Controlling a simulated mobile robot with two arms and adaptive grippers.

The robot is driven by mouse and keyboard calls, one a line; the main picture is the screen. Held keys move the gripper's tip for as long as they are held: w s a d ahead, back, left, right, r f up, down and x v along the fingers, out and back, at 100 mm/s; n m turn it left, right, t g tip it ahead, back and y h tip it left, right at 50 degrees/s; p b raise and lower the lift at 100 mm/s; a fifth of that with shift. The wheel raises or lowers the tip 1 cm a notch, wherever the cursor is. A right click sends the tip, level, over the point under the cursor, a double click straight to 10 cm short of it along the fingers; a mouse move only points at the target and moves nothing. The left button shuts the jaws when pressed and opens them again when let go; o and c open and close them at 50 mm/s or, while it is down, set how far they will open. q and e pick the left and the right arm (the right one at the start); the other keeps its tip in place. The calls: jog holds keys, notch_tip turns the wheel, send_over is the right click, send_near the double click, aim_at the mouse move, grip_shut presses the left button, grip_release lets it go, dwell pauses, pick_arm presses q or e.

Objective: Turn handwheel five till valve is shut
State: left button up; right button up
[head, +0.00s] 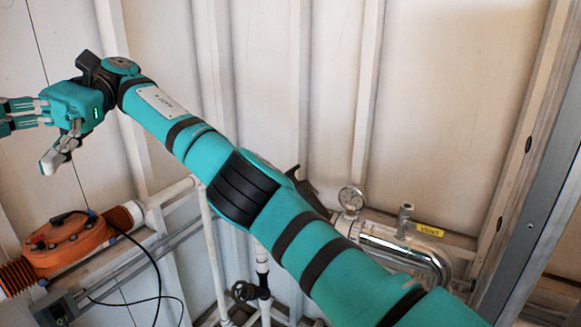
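A small dark handwheel (243,291) sits on a vertical white pipe at the lower middle of the head view. No number is legible on it, so I cannot tell whether it is handwheel five. My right arm crosses the view from the lower right to the upper left. My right gripper (24,140) is at the left edge, its fingers and thumb spread apart with nothing visible between them. It is far up and left of the dark handwheel, apart from it. Some fingertips touch the frame edge. My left gripper is not in view.
An orange housing (72,243) with a black cable stands at the lower left. A pressure gauge (351,198), a curved shiny pipe (437,262) and a yellow label (429,230) are at right. White wall ribs stand behind. My arm hides part of the pipework.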

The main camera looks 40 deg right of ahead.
jog(key=s+d+r+n+g+h, duration=0.1)
jog(key=s+d+r+n+g, duration=0.15)
jog(key=r, duration=0.35)
jog(key=s+d+r+n+g+h+p, duration=0.1)
jog(key=s+d+r+n+g+h, duration=0.1)
jog(key=d+r+n+g, duration=0.3)
jog(key=s+d+r+n+g+h, duration=0.1)
jog(key=s+d+r+n+g, duration=0.2)
jog(key=r, duration=0.3)
jog(key=s+d+r+n+g+h+p, duration=0.15)
jog(key=d+r+n+h, duration=0.25)
jog(key=d+n+h, duration=0.65)
jog(key=n+t+h+p, duration=0.2)
jog(key=n+t+h, duration=0.5)
jog(key=n+t, duration=1.15)
send_over(291, 172)
jog(key=s+a, duration=0.2)
jog(key=a, duration=0.1)
notch_tip(291, 172, down, 21)
jog(key=w+a+f+t+y, duration=0.3)
jog(key=w+f+y, duration=0.1)
jog(key=f, duration=0.3)
jog(key=shift+n, duration=0.25)
jog(key=p+x, duration=0.5)
jog(key=x, duration=1.1)
jog(key=shift+f, duration=0.4)
jog(key=shift+a, duration=0.1)
